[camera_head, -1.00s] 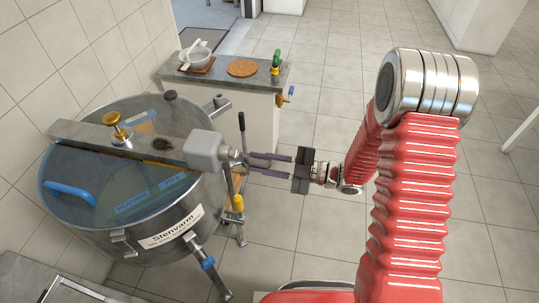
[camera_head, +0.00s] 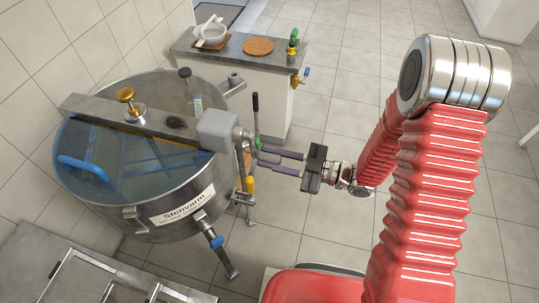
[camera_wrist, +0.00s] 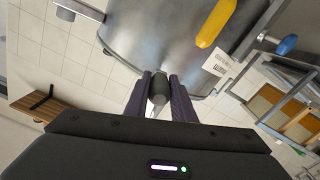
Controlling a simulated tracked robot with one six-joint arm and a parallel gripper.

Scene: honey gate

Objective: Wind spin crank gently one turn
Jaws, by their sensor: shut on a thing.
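The spin crank is on the side of the steel drum (camera_head: 110,205), at the grey gear housing (camera_head: 218,130). A dark round crank grip (camera_wrist: 158,88) shows between my purple fingers in the wrist view. My gripper (camera_head: 258,161) reaches in from the right and is shut on this grip. In the head view the fingers hide most of it. A black upright handle (camera_head: 255,102) stands just above the fingertips, beside the housing's shaft. Blue frames (camera_head: 125,160) show inside the drum through its clear lid.
A yellow handle (camera_head: 249,184) sits on the drum's side just below my fingers. A grey bench (camera_head: 272,60) with a bowl (camera_head: 212,33) and a cork mat (camera_head: 258,46) stands behind. A metal tray (camera_head: 90,262) is at front left. Tiled floor at right is open.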

